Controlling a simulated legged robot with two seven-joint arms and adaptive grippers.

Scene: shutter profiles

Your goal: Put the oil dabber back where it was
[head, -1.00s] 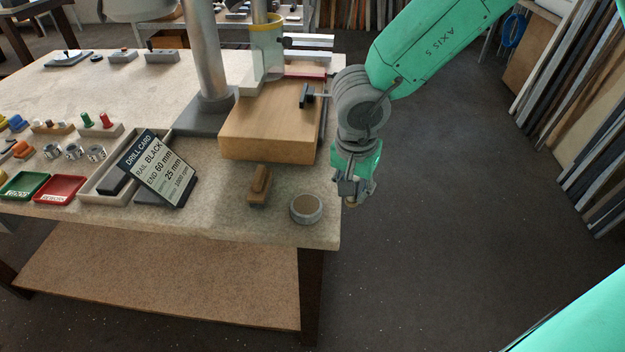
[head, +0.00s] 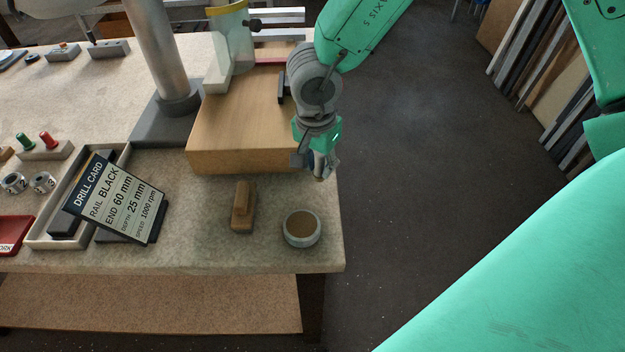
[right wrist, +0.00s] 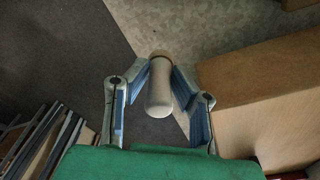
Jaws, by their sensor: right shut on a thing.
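My right gripper (head: 318,163) is shut on the oil dabber, a small pale cylinder with a rounded end. In the right wrist view the dabber (right wrist: 159,88) sits between the two blue-padded fingers (right wrist: 160,100). In the head view the fingers mostly hide it, and only its lower tip shows. The gripper is above the bench's right edge, beside the wooden block and beyond a round grey tin (head: 302,229) with a brown top. The tin stands near the bench's front right corner, apart from the gripper. My left gripper is not in view.
A small wooden piece (head: 243,206) lies left of the tin. The large wooden block (head: 240,140) stands behind, by the drill column (head: 160,55). A drill card (head: 118,205) leans at the left. Bare bench top surrounds the tin; open floor lies right.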

